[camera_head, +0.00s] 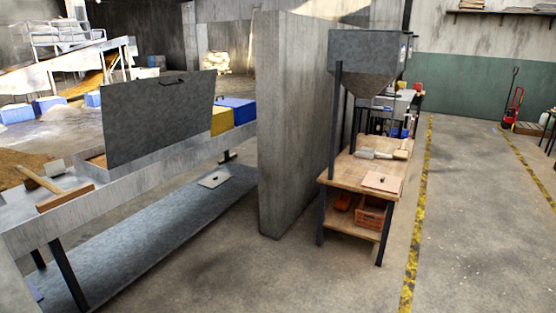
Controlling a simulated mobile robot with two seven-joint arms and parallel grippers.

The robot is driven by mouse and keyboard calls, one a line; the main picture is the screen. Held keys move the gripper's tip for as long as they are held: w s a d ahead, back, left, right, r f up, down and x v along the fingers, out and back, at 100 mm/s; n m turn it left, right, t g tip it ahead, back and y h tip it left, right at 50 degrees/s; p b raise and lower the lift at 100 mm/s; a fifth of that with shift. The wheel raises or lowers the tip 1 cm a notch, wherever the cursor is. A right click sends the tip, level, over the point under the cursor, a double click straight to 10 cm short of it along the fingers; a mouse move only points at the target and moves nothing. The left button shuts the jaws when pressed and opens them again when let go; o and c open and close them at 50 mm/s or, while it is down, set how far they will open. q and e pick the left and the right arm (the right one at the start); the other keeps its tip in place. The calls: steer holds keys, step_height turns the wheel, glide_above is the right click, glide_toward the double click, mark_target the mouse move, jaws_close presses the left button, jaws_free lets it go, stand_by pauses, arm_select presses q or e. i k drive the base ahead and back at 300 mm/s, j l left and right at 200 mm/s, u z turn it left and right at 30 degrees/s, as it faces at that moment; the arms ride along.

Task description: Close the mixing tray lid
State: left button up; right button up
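The mixing tray (150,173) is a long grey metal trough at the left, standing on dark legs. Its lid (158,118) is a grey flat panel with a small dark handle (172,82) near its top edge. The lid stands raised, nearly upright, above the tray. Brown grain (14,168) lies in the tray at the far left, and more shows just left of the lid's lower edge. Neither of my grippers is in view.
A wooden-handled tool (65,198) lies across the tray's near side. A concrete partition (283,125) stands right of the tray. Beyond it is a wooden workbench (365,175) under a grey hopper (365,60).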

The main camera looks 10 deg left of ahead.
mark_target(141, 117)
steer(key=i+u, duration=0.35)
steer(key=i+l+u, duration=0.15)
steer(key=i+u, duration=0.15)
steer(key=i, duration=0.3)
steer(key=i+l+u, duration=0.7)
steer(key=i, duration=0.15)
